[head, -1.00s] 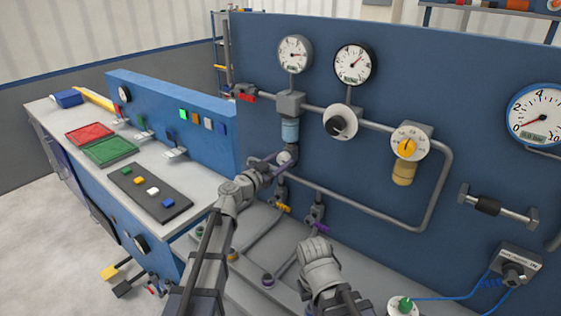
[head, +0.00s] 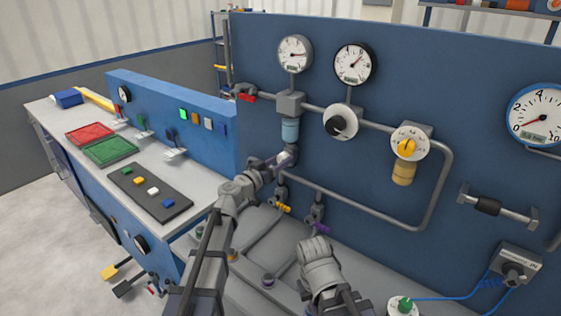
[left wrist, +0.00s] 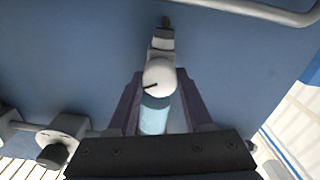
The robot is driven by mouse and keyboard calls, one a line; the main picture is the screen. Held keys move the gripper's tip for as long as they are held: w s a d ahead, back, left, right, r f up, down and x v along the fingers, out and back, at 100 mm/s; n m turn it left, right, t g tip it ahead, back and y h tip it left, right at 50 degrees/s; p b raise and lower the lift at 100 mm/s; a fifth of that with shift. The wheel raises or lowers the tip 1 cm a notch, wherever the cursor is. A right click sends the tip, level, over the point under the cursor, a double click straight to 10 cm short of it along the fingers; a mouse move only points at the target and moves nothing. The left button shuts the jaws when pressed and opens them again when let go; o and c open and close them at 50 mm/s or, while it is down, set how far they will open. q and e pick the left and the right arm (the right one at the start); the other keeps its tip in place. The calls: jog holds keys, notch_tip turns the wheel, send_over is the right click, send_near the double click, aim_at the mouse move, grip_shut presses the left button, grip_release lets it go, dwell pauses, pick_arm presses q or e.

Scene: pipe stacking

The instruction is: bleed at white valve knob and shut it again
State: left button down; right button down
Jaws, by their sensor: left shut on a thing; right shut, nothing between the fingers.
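The white valve knob (left wrist: 158,77) is round with a dark mark pointing left in the left wrist view. It sits at the bottom of the light-blue bowl (left wrist: 154,114). My left gripper (left wrist: 161,74) has one finger on each side of the knob and is shut on it. In the head view my left gripper (head: 283,161) reaches the knob just below the light-blue bowl (head: 290,131) and mostly hides it. My right gripper (head: 315,243) is shut and empty, low in front of the blue panel.
Two gauges (head: 294,54) (head: 353,63) stand above the pipe. A black-knob dial (head: 340,123) and a yellow-knob dial (head: 408,147) are to the right. Orange (head: 283,208) and purple (head: 320,228) handles hang below. A red handle (head: 247,98) is at left.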

pick_arm(q)
jog(key=n, duration=1.2)
jog(key=shift+n, duration=0.3)
dwell(0.3)
jog(key=shift+c, duration=1.5)
grip_release()
jog(key=shift+s+a, duration=0.1)
jog(key=v, duration=0.7)
jog(key=shift+s+a, duration=0.15)
jog(key=shift+s, duration=0.1)
